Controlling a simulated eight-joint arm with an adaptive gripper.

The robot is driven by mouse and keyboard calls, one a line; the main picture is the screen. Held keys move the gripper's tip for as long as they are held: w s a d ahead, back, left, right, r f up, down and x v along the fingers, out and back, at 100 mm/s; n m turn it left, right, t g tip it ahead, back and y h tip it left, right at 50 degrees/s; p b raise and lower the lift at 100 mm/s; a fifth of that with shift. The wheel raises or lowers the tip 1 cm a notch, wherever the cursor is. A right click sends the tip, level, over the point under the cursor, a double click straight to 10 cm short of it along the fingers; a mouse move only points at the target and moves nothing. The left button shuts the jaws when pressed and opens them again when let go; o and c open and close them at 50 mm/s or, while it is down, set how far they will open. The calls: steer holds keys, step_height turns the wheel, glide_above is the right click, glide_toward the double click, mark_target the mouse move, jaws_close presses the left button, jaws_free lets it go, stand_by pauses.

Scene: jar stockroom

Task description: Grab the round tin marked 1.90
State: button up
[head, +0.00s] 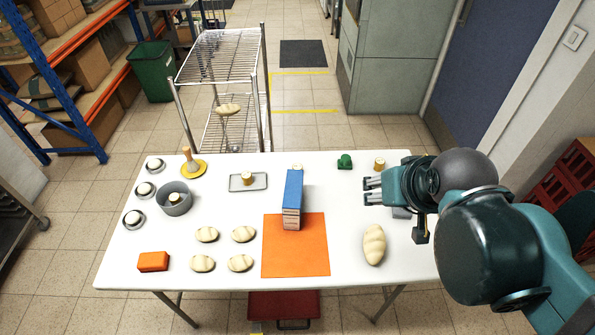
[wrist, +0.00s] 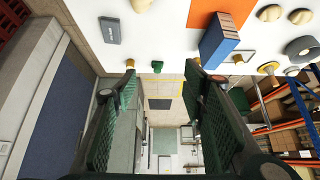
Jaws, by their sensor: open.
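No marking 1.90 is legible in either view, so I cannot tell which round item bears it. Small round gold-sided items with pale tops show in the head view: one at the back right (head: 380,163), one behind the blue-topped block (head: 297,167), one on a grey tray (head: 247,177), and one in a grey pot (head: 174,197). My gripper (head: 372,190) is open and empty above the table's right side, near the back right item. In the wrist view my gripper (wrist: 163,64) has its fingers spread, with a small green object (wrist: 157,66) showing between the tips.
The blue-topped block (head: 292,198) stands on the table by an orange mat (head: 295,255). Several bread-like loaves (head: 373,244) lie in front. A grey pot (head: 173,207), grey tray (head: 248,188) and orange block (head: 153,261) stand further left. A wire rack (head: 218,68) stands behind.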

steer(key=w, duration=0.2)
steer(key=m+g, duration=0.7)
steer(key=m, duration=0.9)
glide_above(297, 167)
steer(key=f, duration=2.4)
steer(key=shift+s+d, duration=0.15)
steer(key=shift+d, duration=0.05)
steer(key=shift+a+f+m, duration=0.2)
steer(key=shift+f+m, duration=0.1)
steer(key=shift+f, duration=0.15)
steer(key=shift+w+f, duration=0.2)
steer(key=shift+f, duration=1.1)
